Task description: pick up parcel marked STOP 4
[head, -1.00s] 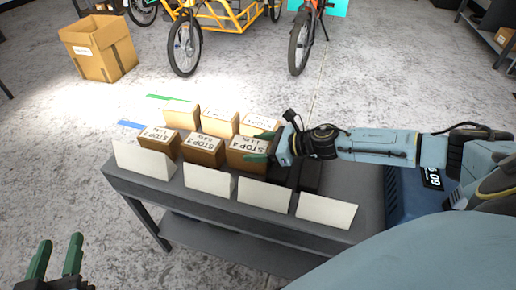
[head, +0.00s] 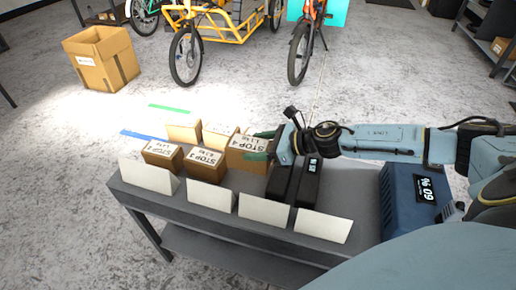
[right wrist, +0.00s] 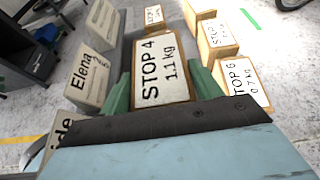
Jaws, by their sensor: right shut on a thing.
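The parcel marked STOP 4 (head: 246,154) is a brown cardboard box with a white label reading STOP 4, 1.1 kg. My right gripper (head: 262,147) is shut on it, reaching in from the right. In the right wrist view the parcel (right wrist: 163,72) sits between the two green fingers. In the head view it stands higher than the neighbouring boxes, raised off the table. My left gripper is out of view.
The grey table (head: 184,208) holds a STOP 3 parcel (head: 205,166), other small boxes, white name cards (head: 266,211) along its front edge and black devices (head: 308,182). A blue scale (head: 405,205) is at right. A large open carton (head: 100,60) and bikes stand behind.

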